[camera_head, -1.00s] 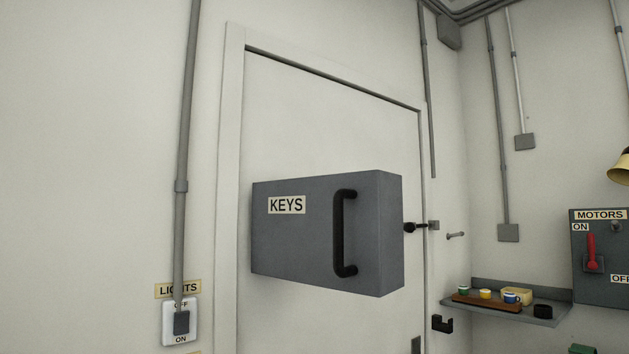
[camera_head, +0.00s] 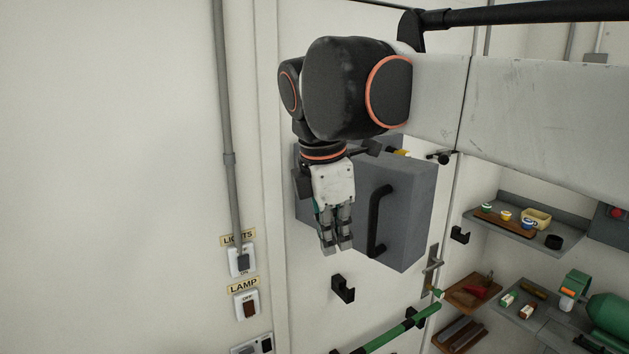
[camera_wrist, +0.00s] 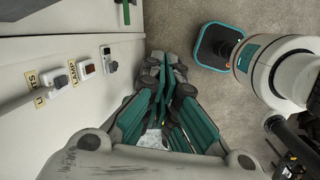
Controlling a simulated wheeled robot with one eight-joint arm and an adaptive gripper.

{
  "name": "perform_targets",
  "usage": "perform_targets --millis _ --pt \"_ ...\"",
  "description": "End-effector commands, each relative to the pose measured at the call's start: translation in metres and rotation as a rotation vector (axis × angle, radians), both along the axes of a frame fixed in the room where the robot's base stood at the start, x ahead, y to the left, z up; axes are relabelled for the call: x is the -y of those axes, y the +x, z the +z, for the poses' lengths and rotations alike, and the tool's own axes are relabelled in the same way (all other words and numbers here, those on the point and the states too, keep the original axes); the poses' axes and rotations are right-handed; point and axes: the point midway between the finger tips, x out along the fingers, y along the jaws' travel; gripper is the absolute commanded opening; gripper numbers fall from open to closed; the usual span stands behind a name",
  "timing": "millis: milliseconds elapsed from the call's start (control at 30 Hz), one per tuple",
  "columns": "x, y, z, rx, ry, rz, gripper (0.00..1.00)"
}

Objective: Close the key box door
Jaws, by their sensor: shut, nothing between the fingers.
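The grey key box (camera_head: 408,225) hangs on the pale door, with a black upright handle (camera_head: 379,220) on its front face. My gripper (camera_head: 337,246) points down in front of the left part of the box and hides much of it, including the KEYS label. The fingers look close together, with nothing between them. They are left of the handle and apart from it. I cannot tell whether they touch the box, or how far its door stands open. In the wrist view my gripper (camera_wrist: 168,75) shows its green and dark fingers; the key box is not recognisable there.
The lights switch (camera_head: 241,261) and lamp switch (camera_head: 246,304) are on the wall to the left. A black hook (camera_head: 343,289) and a green bar (camera_head: 400,333) are below the box. Shelves (camera_head: 530,235) with small items stand to the right.

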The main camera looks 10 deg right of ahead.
Motion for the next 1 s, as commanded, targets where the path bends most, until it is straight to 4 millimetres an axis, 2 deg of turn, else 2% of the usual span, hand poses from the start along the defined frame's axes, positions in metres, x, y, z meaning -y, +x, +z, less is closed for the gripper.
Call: perform_targets --millis 33,100,233,400,567,1000 --pt "-0.004 0.005 0.031 -0.022 -0.017 0.049 0.0" --pt "-0.007 0.009 0.052 -0.054 -0.04 0.115 0.0" --pt "-0.011 0.014 0.079 -0.099 -0.069 0.206 0.0" --pt "-0.013 0.017 0.092 -0.128 -0.086 0.262 0.0" --pt "-0.011 0.019 0.081 -0.131 -0.089 0.269 0.0" --pt "0.007 0.024 0.009 -0.13 -0.087 0.266 0.0"
